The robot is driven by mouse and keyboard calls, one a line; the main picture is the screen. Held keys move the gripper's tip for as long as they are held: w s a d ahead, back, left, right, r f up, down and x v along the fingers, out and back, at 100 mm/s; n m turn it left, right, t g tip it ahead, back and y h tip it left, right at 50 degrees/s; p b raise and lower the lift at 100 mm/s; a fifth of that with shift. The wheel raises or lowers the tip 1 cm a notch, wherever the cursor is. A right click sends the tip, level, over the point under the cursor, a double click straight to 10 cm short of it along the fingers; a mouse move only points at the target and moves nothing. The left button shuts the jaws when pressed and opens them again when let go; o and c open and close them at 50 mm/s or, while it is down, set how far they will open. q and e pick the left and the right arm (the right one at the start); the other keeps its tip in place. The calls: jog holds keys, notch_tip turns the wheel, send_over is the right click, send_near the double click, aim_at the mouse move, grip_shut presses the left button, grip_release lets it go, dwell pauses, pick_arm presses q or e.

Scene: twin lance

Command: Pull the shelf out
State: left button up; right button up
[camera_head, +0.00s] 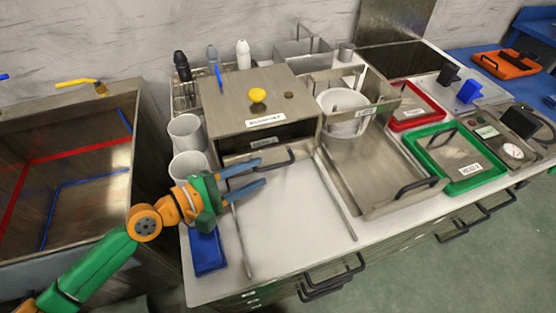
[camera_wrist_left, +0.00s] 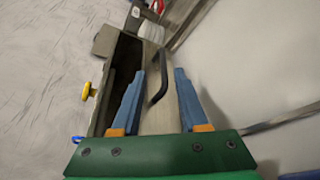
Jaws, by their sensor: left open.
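The metal shelf unit (camera_head: 262,105) stands on the white counter, with a labelled front and a dark open slot below. A black handle (camera_head: 280,161) sticks out at the front of its shelf, which appears pushed in. In the left wrist view the handle (camera_wrist_left: 158,86) shows between my finger lines, on a pale metal panel. My left gripper (camera_head: 262,172) is open with blue fingers at the handle's left end. I cannot tell whether either finger touches it. My right gripper is not in view.
Two metal rails (camera_head: 337,200) run forward over clear counter before the unit. A metal tray (camera_head: 385,172) is pulled out to the right. White cups (camera_head: 187,166) and a blue box (camera_head: 207,252) are left. A yellow object (camera_head: 258,95) sits on top.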

aim_at(273, 168)
pick_arm(q)
jog(key=shift+s+f, duration=0.1)
jog(key=shift+f, duration=0.3)
jog(key=shift+w+d+r, duration=0.1)
jog(key=shift+w+d, duration=0.1)
jog(key=shift+d, duration=0.1)
jog(key=x, duration=0.6)
jog(key=shift+w+d+p, duration=0.2)
jog(key=shift+p, duration=0.15)
grip_shut()
dwell(0.4)
